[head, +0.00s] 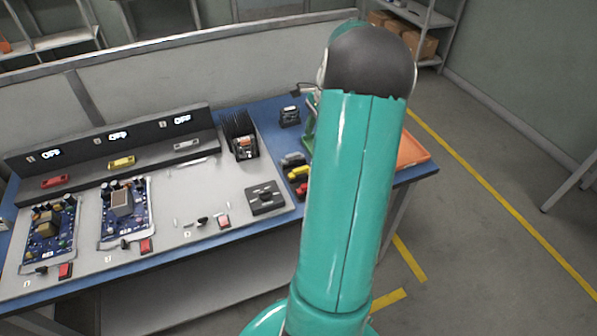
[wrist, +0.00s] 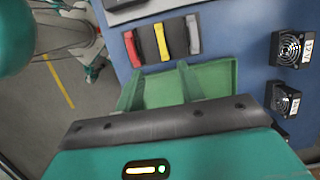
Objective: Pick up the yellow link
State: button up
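A yellow link (wrist: 162,42) lies on a dark holder between a red link (wrist: 133,49) and a grey link (wrist: 193,34). In the head view the yellow link (head: 298,173) is just left of my arm. Another yellow piece (head: 122,162) sits on the grey panel, under the middle OFF display. In the head view my arm mostly hides the gripper.
An orange tray (head: 410,150) is at the table's right end. Two black fan units (wrist: 291,49) (wrist: 285,100) stand right of the links. Circuit boards (head: 126,210) and switches occupy the left panel.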

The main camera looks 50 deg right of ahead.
send_over(301, 168)
jog(key=s+d, duration=0.1)
notch_tip(301, 168, down, 7)
jog(key=shift+s+f, duration=0.1)
jog(key=shift+s, duration=0.05)
jog(key=x, duration=0.5)
jog(key=shift+d+f, duration=0.15)
jog(key=shift+f, duration=0.25)
grip_shut()
